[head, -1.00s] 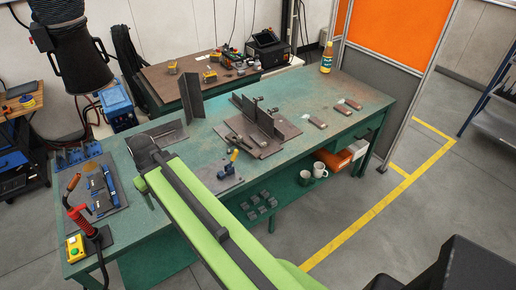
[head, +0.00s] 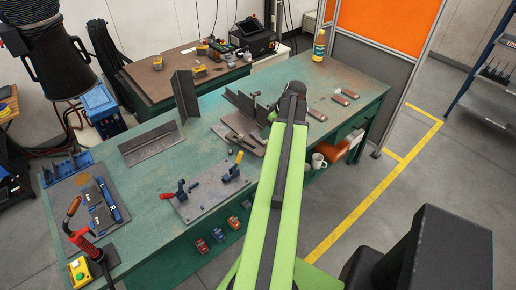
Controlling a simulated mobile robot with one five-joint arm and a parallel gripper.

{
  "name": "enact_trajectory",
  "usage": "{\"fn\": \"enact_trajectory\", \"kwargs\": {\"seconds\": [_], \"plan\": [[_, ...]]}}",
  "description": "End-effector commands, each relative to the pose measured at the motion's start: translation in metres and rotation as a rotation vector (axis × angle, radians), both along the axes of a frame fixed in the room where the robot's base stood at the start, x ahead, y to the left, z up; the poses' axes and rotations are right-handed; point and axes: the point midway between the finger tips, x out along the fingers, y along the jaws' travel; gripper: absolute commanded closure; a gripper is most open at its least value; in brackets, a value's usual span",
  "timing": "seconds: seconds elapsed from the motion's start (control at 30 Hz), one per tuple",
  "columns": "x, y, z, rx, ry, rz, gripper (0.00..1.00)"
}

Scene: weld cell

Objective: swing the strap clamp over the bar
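A flat grey fixture plate (head: 211,196) lies on the green bench, left of my arm. On it stand a clamp with a red handle (head: 167,196) at the left and a clamp with a yellow handle (head: 239,157) at the right, both with dark blue parts. I cannot tell which is the strap clamp, and no bar is clearly made out. My gripper (head: 292,92) is at the far end of my green arm, above the bench's right half, apart from the fixture plate. Its fingers are hidden or too small to judge.
A tacked steel assembly (head: 245,143) sits behind my arm, partly hidden. An upright angle piece (head: 185,95) and a flat angle (head: 152,146) stand left of it. A red-handled torch (head: 78,235) is at the front left. Small coloured clamps (head: 218,234) lie on the lower shelf.

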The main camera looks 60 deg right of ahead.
Motion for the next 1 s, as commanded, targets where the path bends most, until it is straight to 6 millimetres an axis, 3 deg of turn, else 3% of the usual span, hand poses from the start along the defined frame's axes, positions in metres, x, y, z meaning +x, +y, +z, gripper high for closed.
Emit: {"fn": "enact_trajectory", "kwargs": {"seconds": [0.27, 0.8, 1.0], "plan": [[0.008, -0.005, -0.04, 0.0, 0.001, -0.009, 0.36], [0.052, -0.011, -0.149, 0.0, 0.001, -0.011, 0.36], [0.06, -0.011, -0.162, 0.001, 0.001, -0.012, 0.36]]}}
